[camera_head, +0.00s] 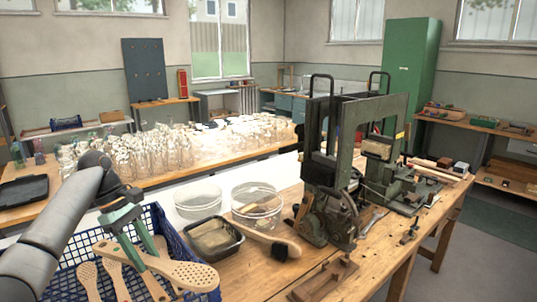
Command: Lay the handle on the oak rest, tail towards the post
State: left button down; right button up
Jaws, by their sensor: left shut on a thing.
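My left gripper (142,252), with green fingers, is shut on a pale wooden brush handle (185,273) above the blue basket. The handle's broad drilled head points right and towards me; its narrow tail points left. The fingers cover part of its middle. A brown wooden block that looks like the oak rest (323,281) lies at the front of the bench, to the right of the gripper and apart from it. I cannot clearly make out its post. My right gripper is not in view.
The blue basket (70,248) holds several more handles. A black tray (213,240), clear round tubs (257,205) and a dark-bristled brush (268,240) lie between basket and rest. A dark green machine (335,190) stands behind the rest. Bare bench (245,282) lies left of the rest.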

aim_at(156, 268)
pick_arm(q)
jog(key=d+r+m, duration=0.1)
jog(key=r, duration=0.1)
jog(key=s+d+r+m+g, duration=0.1)
jog(key=r, duration=0.1)
jog(key=s+d+r+m, duration=0.1)
jog(key=r+m, duration=0.1)
jog(key=r, duration=0.1)
jog(key=shift+s+d+y, duration=0.25)
jog(key=shift+y, duration=0.05)
jog(key=s+d+f+m+g+y, duration=0.1)
jog(key=s+d+m+g, duration=0.1)
jog(key=s+d+m, duration=0.4)
jog(key=s+a+f+m+y+p, duration=0.1)
jog(key=s+f+m, duration=0.3)
jog(key=s+f, duration=0.6)
jog(key=shift+s+a+f+m+y+p, duration=0.25)
jog(key=shift+s+m+y+p, duration=0.15)
jog(key=shift+y, duration=0.4)
